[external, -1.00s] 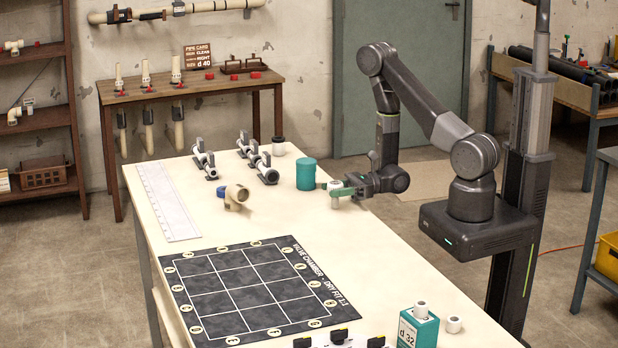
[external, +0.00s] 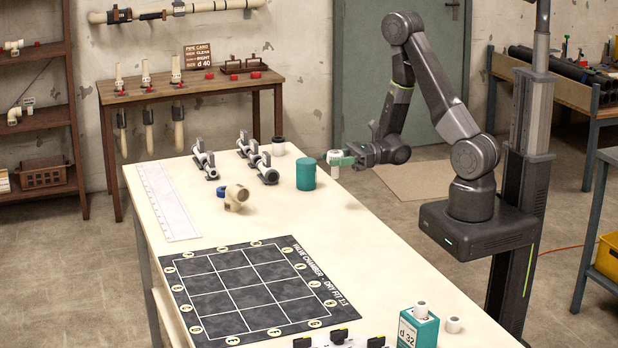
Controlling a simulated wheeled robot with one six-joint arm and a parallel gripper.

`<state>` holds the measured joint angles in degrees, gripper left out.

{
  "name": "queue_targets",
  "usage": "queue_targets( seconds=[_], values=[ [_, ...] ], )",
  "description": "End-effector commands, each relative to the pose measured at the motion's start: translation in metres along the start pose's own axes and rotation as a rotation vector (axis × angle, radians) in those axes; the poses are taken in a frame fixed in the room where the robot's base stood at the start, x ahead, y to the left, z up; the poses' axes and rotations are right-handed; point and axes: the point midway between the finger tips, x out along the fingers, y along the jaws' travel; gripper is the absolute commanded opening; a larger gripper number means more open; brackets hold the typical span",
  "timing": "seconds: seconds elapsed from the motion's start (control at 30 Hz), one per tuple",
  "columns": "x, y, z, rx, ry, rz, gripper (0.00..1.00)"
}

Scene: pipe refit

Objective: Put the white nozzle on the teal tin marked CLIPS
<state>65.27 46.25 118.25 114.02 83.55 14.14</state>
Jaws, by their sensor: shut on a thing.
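My gripper (external: 343,160) is raised above the far right part of the table, its green fingers shut on the white nozzle (external: 334,158). The nozzle hangs roughly upright in the air, clear of the table. The teal tin (external: 306,174) stands on the table to the left of and below the nozzle. Its marking cannot be read in this view. The nozzle and the tin are apart.
The table (external: 370,260) is clear around the tin's near side. Grey clamps (external: 262,165) and a beige pipe fitting (external: 236,195) lie to the left. A dark grid mat (external: 250,285) and a teal d 32 box (external: 417,328) are nearer.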

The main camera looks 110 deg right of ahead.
Motion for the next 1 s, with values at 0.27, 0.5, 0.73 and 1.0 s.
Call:
queue_targets(
  seconds=[0.27,0.5,0.73,1.0],
  values=[
    [0.017,-0.046,-0.015,-0.011,-0.004,-0.078,0.21],
    [0.031,-0.11,0.005,-0.013,-0.008,-0.248,0.21],
    [0.031,-0.152,0.044,-0.011,-0.007,-0.409,0.21],
    [0.023,-0.174,0.086,-0.007,-0.005,-0.535,0.21]
  ],
)
